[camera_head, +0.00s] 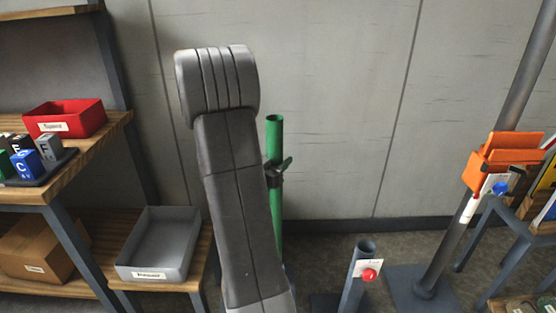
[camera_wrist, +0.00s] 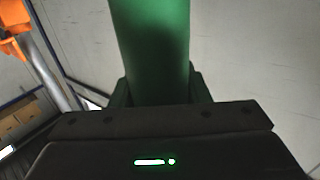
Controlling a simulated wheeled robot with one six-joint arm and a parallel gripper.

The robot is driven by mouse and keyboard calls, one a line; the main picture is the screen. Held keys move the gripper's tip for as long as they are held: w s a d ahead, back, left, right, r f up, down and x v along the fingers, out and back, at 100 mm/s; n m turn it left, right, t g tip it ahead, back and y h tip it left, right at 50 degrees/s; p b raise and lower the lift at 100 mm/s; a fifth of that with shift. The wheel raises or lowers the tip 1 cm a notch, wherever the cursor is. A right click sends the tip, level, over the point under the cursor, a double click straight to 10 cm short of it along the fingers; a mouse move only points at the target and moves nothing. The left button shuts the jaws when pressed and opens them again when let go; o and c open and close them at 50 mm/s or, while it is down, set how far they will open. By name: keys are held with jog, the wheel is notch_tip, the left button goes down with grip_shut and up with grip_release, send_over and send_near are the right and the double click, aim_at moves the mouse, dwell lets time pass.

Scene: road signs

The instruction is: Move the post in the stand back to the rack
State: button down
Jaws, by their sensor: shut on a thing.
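The green post (camera_head: 274,138) is upright, left of the middle of the head view, partly behind my grey arm. My gripper (camera_head: 278,172) is shut on it below its top. In the wrist view the post (camera_wrist: 155,50) rises between the dark fingers of my gripper (camera_wrist: 160,92). The post's lower end is hidden. The stand (camera_head: 352,285), a short blue-grey tube with a red knob (camera_head: 369,275) and white label, is to the right, apart from the post. Its open top shows no post in it. I cannot make out the rack.
A grey bin (camera_head: 160,262) sits on a low wooden shelf at left. A red bin (camera_head: 66,128) and lettered blocks (camera_head: 30,163) are on the bench above. A grey pole (camera_head: 462,220) with an orange holder (camera_head: 500,153) stands at right. A wall is behind.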

jog(key=shift+f+b, duration=5)
jog(key=shift+f, duration=1.7)
jog(key=c, duration=0.7)
grip_release()
jog(key=shift+s, duration=0.1)
jog(key=p+v, duration=0.1)
jog(key=v, duration=1.2)
jog(key=shift+s+a, duration=0.2)
jog(key=shift+s, duration=0.05)
